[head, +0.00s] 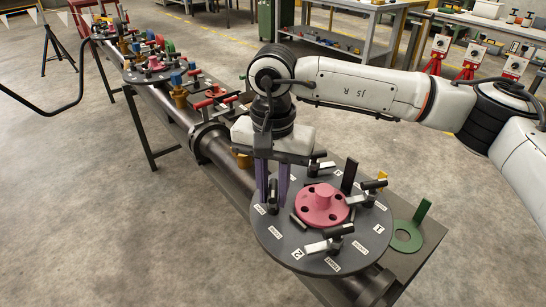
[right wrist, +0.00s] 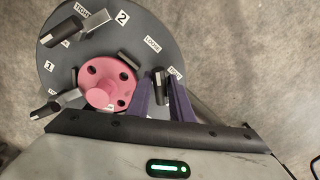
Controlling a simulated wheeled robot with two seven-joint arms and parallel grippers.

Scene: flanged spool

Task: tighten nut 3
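The dark grey disc flange (head: 270,236) carries a pink hub (head: 318,206) and black nut handles on its face. My right gripper (head: 274,198) points down at the disc's left side, with its purple fingers on either side of a black handle (right wrist: 159,92). In the right wrist view, the fingers (right wrist: 162,84) show a gap around this handle, and it looks upright. The numeral 3 is not visible; tags 1 (head: 379,229) and 2 (head: 297,254) sit by the other handles (head: 374,184). The handle near tag 2 (head: 338,231) has a pale arm. My left gripper is out of view.
A green ring (head: 407,237) with an upright tab lies on the plate right of the disc. A dark upright block (head: 349,175) stands behind the hub. The long pipe (head: 175,118) carries more valves and flanges to the back left. Open floor lies left.

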